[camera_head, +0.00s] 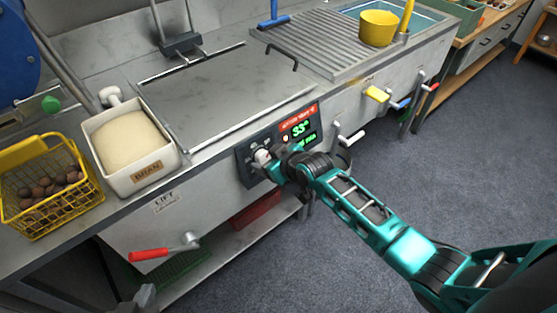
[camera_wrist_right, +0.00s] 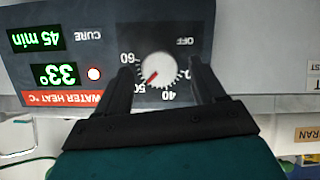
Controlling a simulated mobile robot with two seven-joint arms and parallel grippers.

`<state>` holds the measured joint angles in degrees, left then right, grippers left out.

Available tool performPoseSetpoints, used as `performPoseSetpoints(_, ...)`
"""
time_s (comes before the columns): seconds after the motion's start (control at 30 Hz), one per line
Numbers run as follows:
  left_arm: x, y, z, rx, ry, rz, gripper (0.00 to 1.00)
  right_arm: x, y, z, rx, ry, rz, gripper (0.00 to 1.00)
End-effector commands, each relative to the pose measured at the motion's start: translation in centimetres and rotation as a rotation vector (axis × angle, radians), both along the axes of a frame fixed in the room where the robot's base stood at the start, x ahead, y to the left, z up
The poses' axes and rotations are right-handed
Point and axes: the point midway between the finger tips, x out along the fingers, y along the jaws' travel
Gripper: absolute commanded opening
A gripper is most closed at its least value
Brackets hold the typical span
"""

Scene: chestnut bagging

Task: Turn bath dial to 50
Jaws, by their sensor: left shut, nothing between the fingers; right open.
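The bath dial (camera_head: 262,156) is a white knob on the dark control panel (camera_head: 247,172) at the bath's front. In the right wrist view, which is upside down, the dial (camera_wrist_right: 158,69) has a red pointer aimed at about the 50 mark. My right gripper (camera_wrist_right: 160,77) is open, with one finger on each side of the dial; I cannot tell whether they touch it. In the head view my right gripper (camera_head: 270,163) partly covers the dial. The green display (camera_wrist_right: 55,75) reads 33°.
A lidded bath (camera_head: 225,90) is above the panel. A bran box (camera_head: 128,145) and a yellow basket of chestnuts (camera_head: 45,188) stand at left. A red-handled lift crank (camera_head: 150,254) and several coloured tap levers (camera_head: 377,94) stick out from the front.

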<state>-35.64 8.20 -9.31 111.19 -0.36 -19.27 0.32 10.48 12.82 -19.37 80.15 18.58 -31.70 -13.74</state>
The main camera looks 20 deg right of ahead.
Motion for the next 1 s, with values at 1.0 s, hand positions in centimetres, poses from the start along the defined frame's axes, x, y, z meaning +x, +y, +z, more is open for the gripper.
performPoseSetpoints(1.0, -0.2, 0.0, -0.2, -0.001, 0.004, 0.0, 0.0, -9.8, -3.3, 7.2, -0.002, 0.002, 0.0, 0.69)
